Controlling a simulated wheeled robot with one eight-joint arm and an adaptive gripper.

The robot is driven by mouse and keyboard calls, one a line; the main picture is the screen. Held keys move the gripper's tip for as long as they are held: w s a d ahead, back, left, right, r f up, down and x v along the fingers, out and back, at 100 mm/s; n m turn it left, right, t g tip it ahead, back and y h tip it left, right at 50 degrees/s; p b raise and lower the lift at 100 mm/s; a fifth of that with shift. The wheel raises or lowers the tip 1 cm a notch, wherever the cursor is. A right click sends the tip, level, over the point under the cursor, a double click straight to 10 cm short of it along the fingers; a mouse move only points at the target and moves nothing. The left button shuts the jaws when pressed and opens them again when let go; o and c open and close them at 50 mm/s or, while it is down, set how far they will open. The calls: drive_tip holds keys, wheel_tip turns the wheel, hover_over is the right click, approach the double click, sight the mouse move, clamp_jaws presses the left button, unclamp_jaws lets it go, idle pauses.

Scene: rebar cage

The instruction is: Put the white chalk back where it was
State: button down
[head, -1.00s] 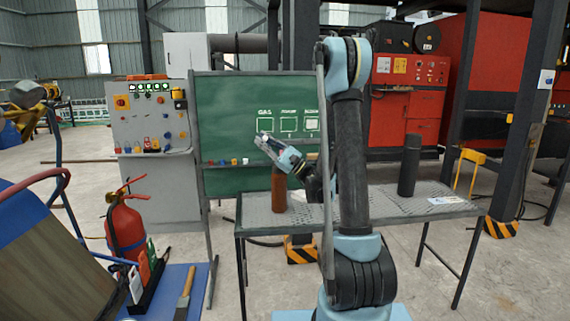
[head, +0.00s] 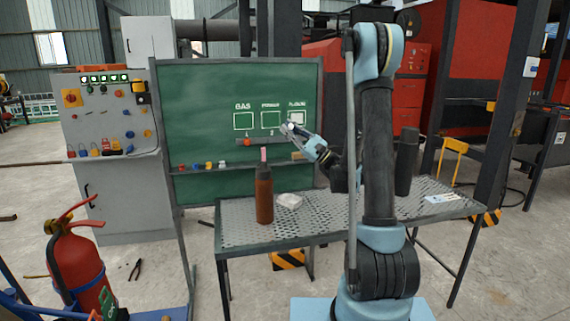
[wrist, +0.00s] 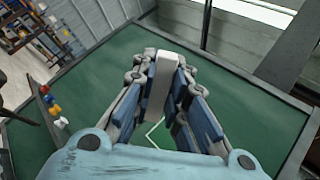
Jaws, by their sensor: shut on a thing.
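My gripper (head: 287,128) is in front of the green chalkboard (head: 215,125), by the lower edge of the rightmost drawn box. In the wrist view my gripper (wrist: 163,65) is shut on a white bar, the white chalk (wrist: 161,85), which stands between the fingertips with the green board behind it. The chalk is too small to make out clearly in the head view. Several small coloured pieces, among them a white piece (head: 222,164), sit on the board's lower ledge (head: 240,169), left of my gripper. Whether the chalk touches the board cannot be told.
A brown bottle (head: 264,200) and a pale block (head: 289,201) stand on the perforated metal table (head: 330,217) before the board. A dark cylinder (head: 406,160) stands further right. A red extinguisher (head: 78,262) is at left.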

drive_tip(key=shift+w, duration=0.1)
drive_tip(key=shift+a, duration=0.1)
drive_tip(key=shift+a+f+m+t+h, duration=0.4)
drive_tip(key=shift+f+m+h, duration=0.1)
drive_tip(key=shift+m, duration=0.3)
wheel_tip(320, 180, down, 8)
drive_tip(key=m+t+h, duration=0.2)
drive_tip(key=m+h, duration=0.6)
drive_tip(key=m, duration=0.2)
drive_tip(key=w+a, duration=0.1)
drive_tip(key=w, duration=0.5)
drive_tip(key=w+a, duration=0.2)
drive_tip(key=w, duration=0.4)
drive_tip(key=w+a, duration=0.1)
drive_tip(key=w, duration=0.5)
drive_tip(key=shift+w+a, duration=0.2)
drive_tip(key=shift+a, duration=0.05)
wheel_tip(320, 180, down, 2)
drive_tip(key=shift+w, duration=0.1)
drive_tip(key=shift+w+f, duration=0.2)
drive_tip(key=shift+f, duration=2.35)
